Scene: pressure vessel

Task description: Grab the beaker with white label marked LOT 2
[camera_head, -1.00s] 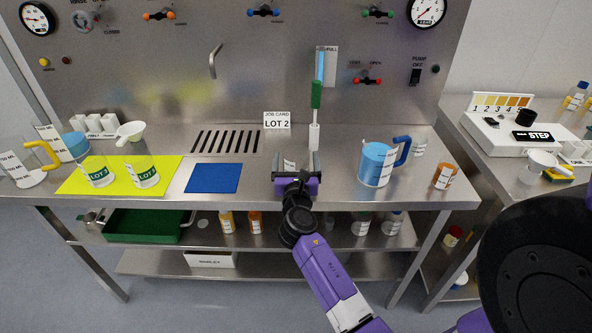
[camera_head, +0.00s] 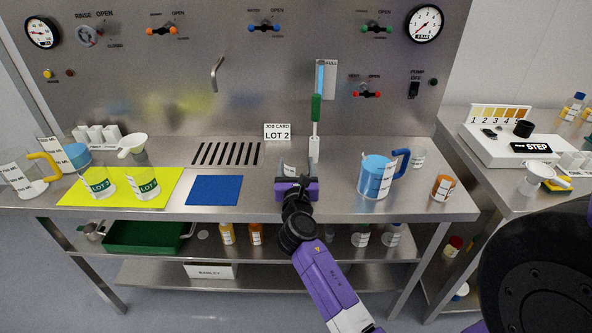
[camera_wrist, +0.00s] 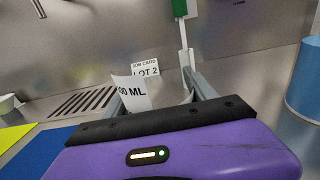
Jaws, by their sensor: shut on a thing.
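A clear beaker (camera_head: 291,169) with a white label stands between the fingers of my gripper (camera_head: 296,182), near the front edge of the steel bench. In the wrist view its label (camera_wrist: 133,92) reads "00 ML", cut off at the left; no lot mark is readable on it. My gripper's fingers (camera_wrist: 158,88) are shut on the beaker's two sides. My gripper hides its lower part, so I cannot tell if it touches the bench. A job card (camera_head: 277,132) behind reads LOT 2. Two beakers with green labels, left (camera_head: 98,184) and right (camera_head: 146,183), stand on a yellow mat (camera_head: 122,195).
A blue-filled jug (camera_head: 374,177) and an amber jar (camera_head: 443,187) stand to the right. A flat blue mat (camera_head: 214,190) lies empty to the left, by drain slots (camera_head: 226,153). A yellow-handled jug (camera_head: 25,182) stands far left.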

